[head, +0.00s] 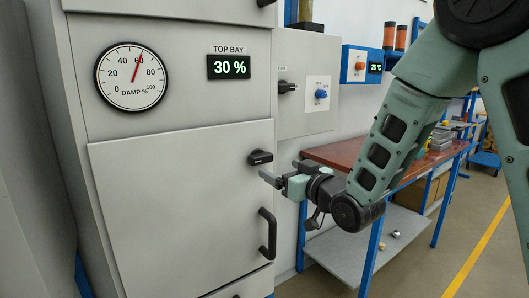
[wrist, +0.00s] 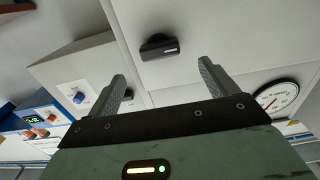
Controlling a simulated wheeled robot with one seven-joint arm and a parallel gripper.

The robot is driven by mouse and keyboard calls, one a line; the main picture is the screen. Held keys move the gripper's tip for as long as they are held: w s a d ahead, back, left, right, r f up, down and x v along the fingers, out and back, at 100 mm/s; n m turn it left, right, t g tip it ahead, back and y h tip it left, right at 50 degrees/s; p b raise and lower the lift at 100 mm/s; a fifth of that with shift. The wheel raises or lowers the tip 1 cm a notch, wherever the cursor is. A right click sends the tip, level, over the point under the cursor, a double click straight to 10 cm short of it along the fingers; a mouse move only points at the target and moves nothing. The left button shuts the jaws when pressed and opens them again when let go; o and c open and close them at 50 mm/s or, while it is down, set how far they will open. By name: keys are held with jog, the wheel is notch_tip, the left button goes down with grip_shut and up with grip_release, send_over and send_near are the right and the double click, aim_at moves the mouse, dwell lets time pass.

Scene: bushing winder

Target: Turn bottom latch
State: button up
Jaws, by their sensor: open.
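A black latch (head: 260,157) sits at the upper right edge of the grey lower door (head: 180,215). It lies roughly horizontal. In the wrist view the latch (wrist: 160,47) shows a short white mark and lies just beyond the fingertips, between them across the picture. My gripper (head: 283,172) is open and empty, just right of and slightly below the latch in the head view. Both grey fingers of my gripper (wrist: 163,70) show in the wrist view, apart from the latch. Another black latch (head: 265,3) is cut off at the top edge of the head view.
A black pull handle (head: 267,233) stands out from the door below the latch. A dial gauge (head: 132,76) and a "30 %" display (head: 229,67) are above the door. A grey box with a black switch (head: 287,87) and blue knob (head: 321,94) is right. A red-brown workbench (head: 345,155) stands behind my arm.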

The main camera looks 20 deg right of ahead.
aim_at(264, 160)
jog(key=p+x, duration=0.1)
jog(key=x, duration=0.7)
jog(key=shift+w+a, duration=0.1)
jog(key=shift+w, duration=0.2)
jog(key=c, duration=1)
